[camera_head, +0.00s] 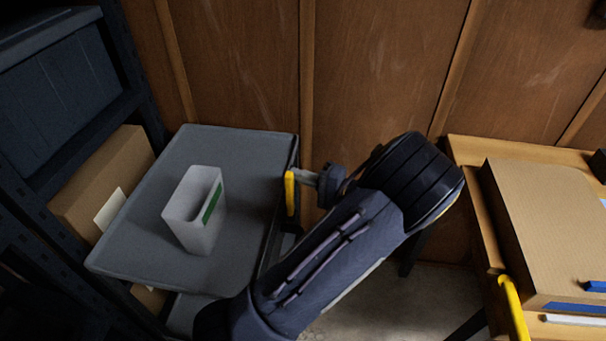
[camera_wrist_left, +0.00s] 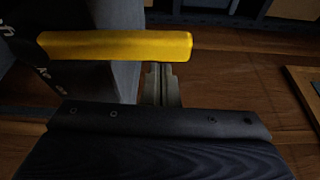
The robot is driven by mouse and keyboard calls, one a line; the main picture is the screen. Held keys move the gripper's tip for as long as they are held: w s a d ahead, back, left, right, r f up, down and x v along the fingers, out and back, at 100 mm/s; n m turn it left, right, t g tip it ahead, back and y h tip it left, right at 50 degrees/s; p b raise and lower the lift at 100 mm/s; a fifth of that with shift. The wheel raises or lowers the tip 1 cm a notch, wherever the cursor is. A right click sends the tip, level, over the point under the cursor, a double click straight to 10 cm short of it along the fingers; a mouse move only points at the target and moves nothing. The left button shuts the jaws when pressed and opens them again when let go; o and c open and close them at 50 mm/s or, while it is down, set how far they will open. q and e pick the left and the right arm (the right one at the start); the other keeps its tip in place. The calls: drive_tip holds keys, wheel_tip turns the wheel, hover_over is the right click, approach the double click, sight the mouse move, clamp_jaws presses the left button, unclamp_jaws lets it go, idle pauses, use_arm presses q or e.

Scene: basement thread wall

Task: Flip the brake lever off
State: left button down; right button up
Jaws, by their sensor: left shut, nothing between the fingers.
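The brake lever appears to be the yellow bar (camera_head: 290,192) at the right side of a grey cart (camera_head: 130,262). In the left wrist view the yellow bar (camera_wrist_left: 115,45) lies across the upper left, beside a grey panel. My left gripper (camera_head: 305,178) comes in from the right, with its tips close to the bar. In the left wrist view its closed fingers (camera_wrist_left: 160,75) end at the bar's lower edge near its right end. They hold nothing; I cannot tell whether they touch the bar. The lever's mount is hidden. My right gripper is out of view.
A white bin (camera_head: 183,232) with a green label stands on the cart. Dark shelving with a cardboard box (camera_head: 135,165) is at left. A wooden table with a large box (camera_head: 545,220) and another yellow bar (camera_head: 512,305) is at right. A wood wall stands close behind.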

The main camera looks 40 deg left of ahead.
use_arm(q)
drive_tip(key=shift+s+d+r, duration=0.1)
drive_tip(key=shift+s+d, duration=0.15)
drive_tip(key=shift+s, duration=0.2)
idle(0.3)
drive_tip(key=w+d, duration=0.1)
drive_tip(key=d, duration=0.6)
drive_tip(key=shift+w+d, duration=0.15)
drive_tip(key=shift+d, duration=0.2)
